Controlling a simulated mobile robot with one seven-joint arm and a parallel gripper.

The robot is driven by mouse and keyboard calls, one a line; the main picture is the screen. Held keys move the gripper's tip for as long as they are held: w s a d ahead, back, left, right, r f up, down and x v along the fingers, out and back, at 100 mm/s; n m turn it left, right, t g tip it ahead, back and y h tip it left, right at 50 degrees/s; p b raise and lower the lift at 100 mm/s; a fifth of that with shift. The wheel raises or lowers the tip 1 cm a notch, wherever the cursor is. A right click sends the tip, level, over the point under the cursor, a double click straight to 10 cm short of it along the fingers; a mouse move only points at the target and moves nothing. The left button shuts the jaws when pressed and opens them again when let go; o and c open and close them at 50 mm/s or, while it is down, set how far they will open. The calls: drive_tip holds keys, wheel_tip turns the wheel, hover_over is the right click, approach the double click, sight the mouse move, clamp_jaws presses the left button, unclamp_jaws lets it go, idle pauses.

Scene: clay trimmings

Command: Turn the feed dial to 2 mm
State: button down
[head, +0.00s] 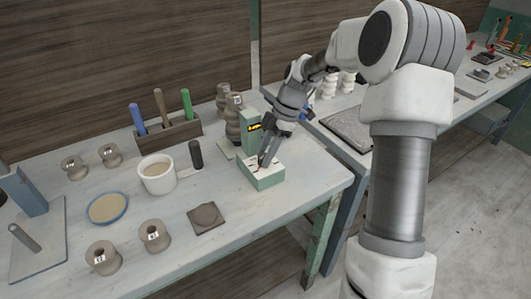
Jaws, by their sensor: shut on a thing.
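A pale green machine (263,177) stands near the right front part of the table, with a low white-topped front block and a taller back post. A small dark display with orange marks (254,127) shows on the post; I cannot read it. My gripper (262,161) points down at the white top of the front block, shut at its tips. The feed dial is hidden at the fingertips, so its setting cannot be read. Some red and dark marks show on the white top beside the fingers.
A white mug (157,176), a blue-rimmed dish (107,208), a flat brown slab (205,218) and several clay spools stand left of the machine. A wooden tool holder (168,134) and stacked spools (232,118) are behind. The table's right front corner is clear.

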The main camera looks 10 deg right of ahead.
drive_tip(key=shift+m, duration=0.4)
drive_tip(key=m+t+b, duration=0.1)
drive_tip(key=m+b, duration=0.1)
drive_tip(key=m, duration=0.1)
drive_tip(key=shift+s+f+m+t, duration=0.1)
drive_tip(key=shift+s+m+t, duration=0.05)
drive_tip(key=shift+m+t, duration=0.25)
drive_tip(key=m+b, duration=0.1)
drive_tip(key=m, duration=0.1)
drive_tip(key=m+t+b, duration=0.1)
drive_tip(key=m, duration=0.1)
drive_tip(key=shift+s+a+m+t+h, duration=0.1)
drive_tip(key=shift+m+t+h, duration=0.2)
drive_tip(key=shift+h, duration=0.1)
drive_tip(key=m+t+h, duration=0.1)
drive_tip(key=m, duration=0.3)
drive_tip(key=shift+a, duration=0.1)
drive_tip(key=shift+m+t+h, duration=0.3)
drive_tip(key=shift+m+h, duration=0.6)
drive_tip(key=shift+m, duration=1.2)
drive_tip(key=shift+p, duration=0.3)
drive_tip(key=shift+c, duration=2.2)
unclamp_jaws()
drive_tip(key=shift+s, duration=0.1)
drive_tip(key=shift+r, duration=0.2)
